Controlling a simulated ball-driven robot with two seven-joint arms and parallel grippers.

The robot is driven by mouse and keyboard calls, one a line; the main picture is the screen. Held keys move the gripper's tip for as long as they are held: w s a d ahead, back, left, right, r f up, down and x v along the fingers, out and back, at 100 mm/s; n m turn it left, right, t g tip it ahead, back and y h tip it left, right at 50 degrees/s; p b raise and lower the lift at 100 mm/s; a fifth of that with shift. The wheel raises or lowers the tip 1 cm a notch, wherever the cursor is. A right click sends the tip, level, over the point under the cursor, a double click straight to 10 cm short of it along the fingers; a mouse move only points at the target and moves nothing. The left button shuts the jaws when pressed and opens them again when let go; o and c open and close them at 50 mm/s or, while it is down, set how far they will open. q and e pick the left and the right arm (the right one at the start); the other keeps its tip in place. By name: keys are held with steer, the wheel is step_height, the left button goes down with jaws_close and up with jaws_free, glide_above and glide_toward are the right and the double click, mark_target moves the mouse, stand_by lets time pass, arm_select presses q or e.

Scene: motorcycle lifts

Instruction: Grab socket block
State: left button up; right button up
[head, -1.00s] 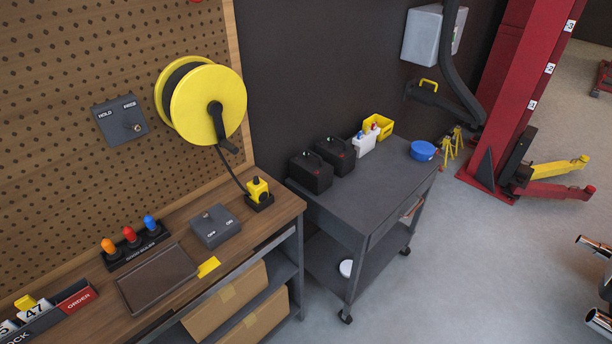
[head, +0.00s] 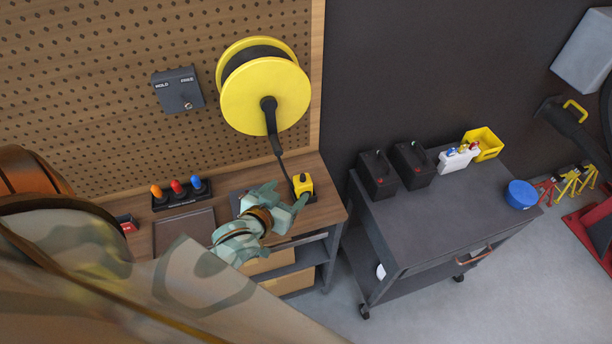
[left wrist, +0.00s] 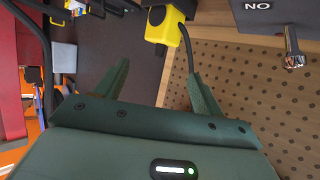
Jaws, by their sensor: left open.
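The socket block (head: 303,183) is yellow with a dark base and stands on the workbench near its right end. A black cable runs from it up to the yellow reel. My left gripper (head: 285,197) is open just left of and in front of the block, with nothing between its fingers. In the left wrist view the socket block (left wrist: 160,27) sits at the top, ahead of the open left fingers (left wrist: 158,75) and roughly in line with the gap. Contact does not show. My right gripper is not in view.
The yellow cable reel (head: 266,95) hangs on the pegboard above. A brown tray (head: 185,228) and coloured knobs (head: 178,190) are further left. A dark cart (head: 430,215) stands to the right.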

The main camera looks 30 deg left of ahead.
mark_target(301, 179)
arm_select(q)
steer(key=x, duration=0.4)
steer(key=shift+f, duration=0.1)
steer(key=shift+b+x, duration=0.35)
steer(key=shift+x, duration=0.8)
steer(key=shift+w+f, duration=0.15)
steer(key=shift+w, duration=0.1)
steer(key=b+x, duration=0.1)
steer(key=x, duration=0.3)
steer(key=shift+w+f, duration=0.25)
steer(key=shift+w, duration=0.1)
steer(key=shift+s+r, duration=0.1)
steer(key=shift+s, duration=0.05)
steer(key=shift+c, duration=0.3)
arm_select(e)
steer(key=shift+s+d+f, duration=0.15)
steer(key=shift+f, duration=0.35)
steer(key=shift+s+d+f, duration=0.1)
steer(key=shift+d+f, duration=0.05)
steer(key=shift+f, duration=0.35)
arm_select(q)
steer(key=c, duration=1.2)
steer(key=shift+r, duration=0.1)
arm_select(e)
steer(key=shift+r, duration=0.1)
